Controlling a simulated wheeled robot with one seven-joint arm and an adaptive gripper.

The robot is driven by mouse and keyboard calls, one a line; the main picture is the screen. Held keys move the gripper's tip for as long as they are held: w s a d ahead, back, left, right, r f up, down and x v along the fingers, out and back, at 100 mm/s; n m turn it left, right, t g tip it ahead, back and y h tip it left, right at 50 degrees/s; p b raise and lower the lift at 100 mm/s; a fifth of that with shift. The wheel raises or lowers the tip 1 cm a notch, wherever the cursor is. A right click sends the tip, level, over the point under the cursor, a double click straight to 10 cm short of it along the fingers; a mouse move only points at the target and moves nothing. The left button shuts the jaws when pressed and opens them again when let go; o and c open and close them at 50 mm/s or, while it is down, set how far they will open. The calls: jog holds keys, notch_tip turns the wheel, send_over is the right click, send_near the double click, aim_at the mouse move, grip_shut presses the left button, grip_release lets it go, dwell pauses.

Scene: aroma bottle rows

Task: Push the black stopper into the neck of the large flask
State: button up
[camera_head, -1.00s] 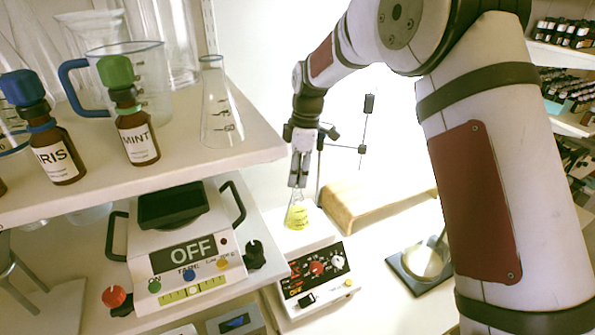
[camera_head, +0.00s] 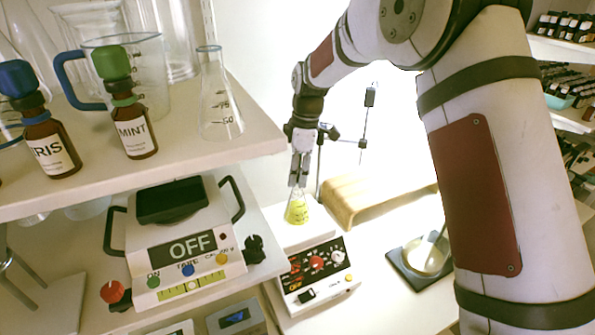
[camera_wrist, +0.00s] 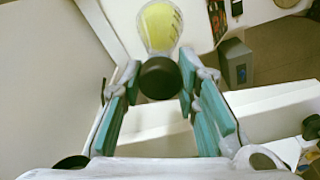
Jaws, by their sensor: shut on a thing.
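The flask with yellow liquid (camera_head: 297,212) stands on the white device with knobs (camera_head: 318,268), below my gripper (camera_head: 298,183). In the wrist view, its yellow body (camera_wrist: 160,25) lies just beyond the black stopper (camera_wrist: 159,78). The stopper is a round black disc between my gripper's teal-padded fingers (camera_wrist: 160,74), which are shut on it. It covers the flask's neck in that view, so I cannot tell how deep it sits. In the head view, the fingers hide the stopper and the top of the neck.
A wooden stand (camera_head: 375,195) is close behind the flask, with a thin metal rod stand (camera_head: 363,140). A balance reading OFF (camera_head: 190,248) is at left. The shelf (camera_head: 230,152) above it holds labelled bottles, a beaker and an empty flask (camera_head: 220,105). A round dish (camera_head: 425,258) is at right.

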jog(key=shift+f, duration=0.4)
jog(key=o, duration=1)
jog(key=shift+r, duration=0.1)
jog(key=shift+r, duration=3.45)
